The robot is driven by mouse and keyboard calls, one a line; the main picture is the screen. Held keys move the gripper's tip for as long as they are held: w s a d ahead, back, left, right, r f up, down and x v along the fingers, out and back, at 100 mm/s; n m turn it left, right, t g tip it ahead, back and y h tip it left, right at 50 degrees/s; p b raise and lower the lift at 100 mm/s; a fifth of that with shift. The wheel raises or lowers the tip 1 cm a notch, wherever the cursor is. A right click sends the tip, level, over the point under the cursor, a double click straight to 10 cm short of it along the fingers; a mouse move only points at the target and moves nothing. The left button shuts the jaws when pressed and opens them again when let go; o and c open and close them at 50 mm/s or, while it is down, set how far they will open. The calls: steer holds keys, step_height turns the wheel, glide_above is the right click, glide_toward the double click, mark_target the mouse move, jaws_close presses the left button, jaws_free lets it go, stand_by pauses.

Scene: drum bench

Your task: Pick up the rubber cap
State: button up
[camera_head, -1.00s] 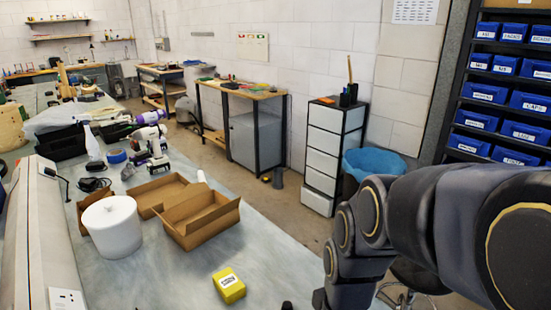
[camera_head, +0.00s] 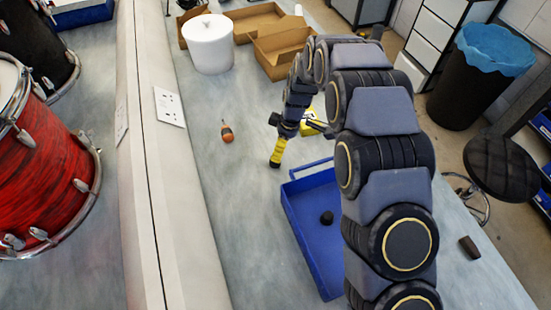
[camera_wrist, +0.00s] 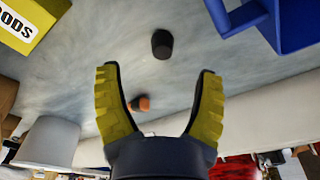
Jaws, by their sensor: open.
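A small black cylinder, which looks like the rubber cap (camera_wrist: 162,44), stands on the bench in the wrist view, beyond and between my fingertips and apart from them. I cannot pick it out for certain in the head view, where my arm and gripper cover that spot. My gripper (camera_wrist: 157,95) is open and empty, its two yellow fingers spread. In the head view my gripper (camera_head: 276,158) is low over the bench, left of the blue tray. A small black round piece (camera_head: 326,217) lies in that tray; I cannot tell what it is.
A white roll (camera_head: 211,45) and cardboard boxes (camera_head: 284,51) stand behind. A dark block (camera_head: 469,247) lies at the right.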

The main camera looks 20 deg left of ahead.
step_height(320, 180, down, 2)
steer(key=shift+a+f, duration=0.1)
steer(key=shift+a, duration=0.05)
steer(key=shift+s+a+f, duration=0.1)
steer(key=shift+a+f, duration=0.2)
steer(key=shift+f, duration=0.55)
steer(key=shift+s+a+f, duration=0.1)
steer(key=shift+a+f, duration=0.15)
steer(key=shift+f, duration=0.55)
steer(key=shift+a+f, duration=0.3)
steer(key=shift+f, duration=0.55)
steer(key=c, duration=0.9)
steer(key=shift+c, duration=0.2)
